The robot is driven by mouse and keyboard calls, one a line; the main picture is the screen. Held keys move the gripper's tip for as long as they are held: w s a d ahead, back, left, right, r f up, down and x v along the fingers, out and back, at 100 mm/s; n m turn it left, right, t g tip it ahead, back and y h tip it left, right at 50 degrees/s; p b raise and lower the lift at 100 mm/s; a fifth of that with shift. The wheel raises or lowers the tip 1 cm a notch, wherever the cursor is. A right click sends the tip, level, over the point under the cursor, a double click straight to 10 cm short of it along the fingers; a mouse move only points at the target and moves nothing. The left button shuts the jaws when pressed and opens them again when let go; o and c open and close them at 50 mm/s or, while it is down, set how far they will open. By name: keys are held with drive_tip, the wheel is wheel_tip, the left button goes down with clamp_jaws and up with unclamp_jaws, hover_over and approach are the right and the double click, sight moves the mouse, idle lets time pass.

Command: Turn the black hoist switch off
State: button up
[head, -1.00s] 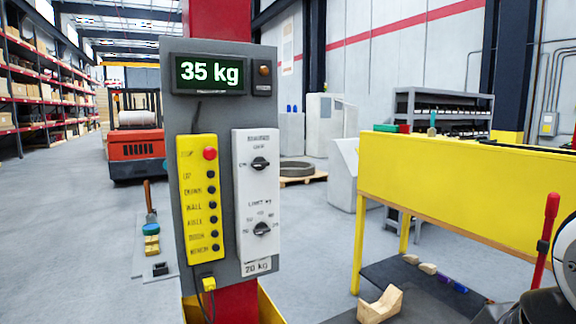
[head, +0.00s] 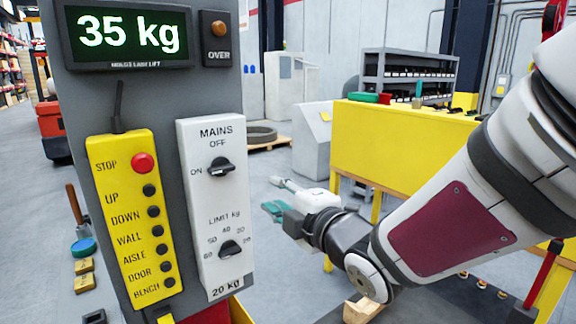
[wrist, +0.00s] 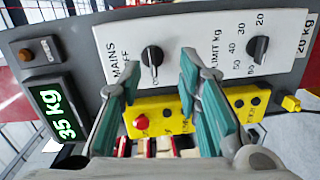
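The black mains switch (head: 220,166) is a round knob on the white control plate (head: 205,200), with OFF printed above it and ON to its left. In the wrist view the switch (wrist: 152,56) has a white mark that points to the ON side. My gripper (head: 277,196) has teal finger pads and is in front and to the right of the plate. In the wrist view my gripper (wrist: 158,78) is open and empty, its fingertips on either side of the switch's line and apart from it.
A black limit knob (head: 230,249) is below the switch. A yellow button pendant (head: 132,220) hangs to the left, with a red stop button (head: 143,163). The display (head: 128,35) above reads 35 kg. A yellow bench (head: 395,150) stands behind my arm.

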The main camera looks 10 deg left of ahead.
sight(225, 170)
drive_tip(key=w+a, duration=0.2)
drive_tip(key=a, duration=0.2)
drive_tip(key=w+a+n+y+b, duration=0.1)
drive_tip(key=w+a, duration=0.2)
drive_tip(key=a, duration=0.2)
drive_tip(key=w+a+n+b, duration=0.1)
drive_tip(key=w+a, duration=0.1)
drive_tip(key=a, duration=0.2)
drive_tip(key=shift+w+a+r+g+y, duration=0.15)
drive_tip(key=shift+a+r+g+y, duration=0.05)
drive_tip(key=shift+r+g+y, duration=0.15)
clamp_jaws()
